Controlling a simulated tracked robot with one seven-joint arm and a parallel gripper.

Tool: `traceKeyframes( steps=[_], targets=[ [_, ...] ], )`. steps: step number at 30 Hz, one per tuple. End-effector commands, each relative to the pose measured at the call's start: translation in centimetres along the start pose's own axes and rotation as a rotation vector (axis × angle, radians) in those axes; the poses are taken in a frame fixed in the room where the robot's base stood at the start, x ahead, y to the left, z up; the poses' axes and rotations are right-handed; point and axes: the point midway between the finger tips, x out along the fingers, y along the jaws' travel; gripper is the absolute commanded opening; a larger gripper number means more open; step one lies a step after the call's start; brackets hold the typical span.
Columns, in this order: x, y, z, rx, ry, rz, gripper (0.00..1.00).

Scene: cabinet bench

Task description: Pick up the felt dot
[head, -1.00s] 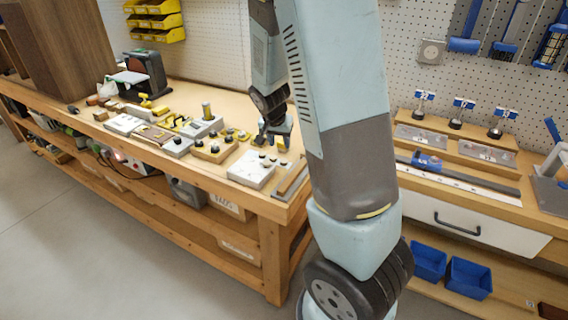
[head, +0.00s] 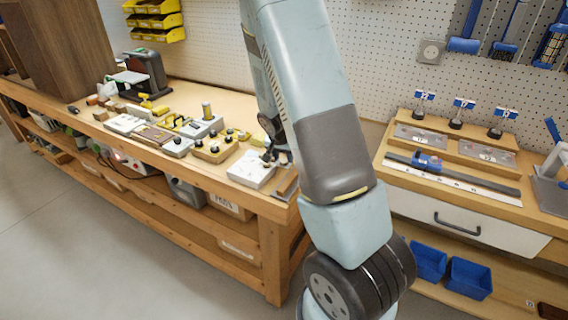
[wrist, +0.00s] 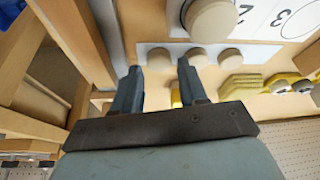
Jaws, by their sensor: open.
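Several round beige-brown dots show in the wrist view. Three small ones sit in a row on a white strip: a left dot (wrist: 158,58), a middle dot (wrist: 197,57) and a right dot (wrist: 228,57). A larger round disc (wrist: 212,18) sits at the top on a white numbered plate (wrist: 262,20). I cannot tell which of these is the felt dot. My gripper (wrist: 159,68) is open and empty, its fingertips beside the row, with the left dot between them in the picture. In the head view my gripper (head: 277,156) is over the bench's right end, by a white block (head: 250,170).
The wooden bench (head: 200,180) holds several blocks with knobs and yellow parts left of my gripper. A black machine (head: 150,72) stands farther back. A second bench with a drawer (head: 455,220) stands at the right. The pegboard (head: 220,40) rises behind.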

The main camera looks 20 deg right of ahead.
Motion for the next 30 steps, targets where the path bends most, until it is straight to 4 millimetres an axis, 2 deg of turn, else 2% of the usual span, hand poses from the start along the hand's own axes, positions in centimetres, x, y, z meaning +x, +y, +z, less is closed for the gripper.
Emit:
traceKeyframes(
  steps=[6, 14, 26, 30],
  targets=[
    [1.4, 0.0, 0.0, 0.000, 0.000, 0.000, 0.42],
    [1.6, 0.0, 0.0, 0.000, 0.000, 0.000, 0.42],
    [1.6, 0.0, 0.0, -0.001, 0.000, 0.000, 0.04],
    [1.6, 0.0, 0.0, -0.001, 0.000, 0.000, 0.02]
  ],
)
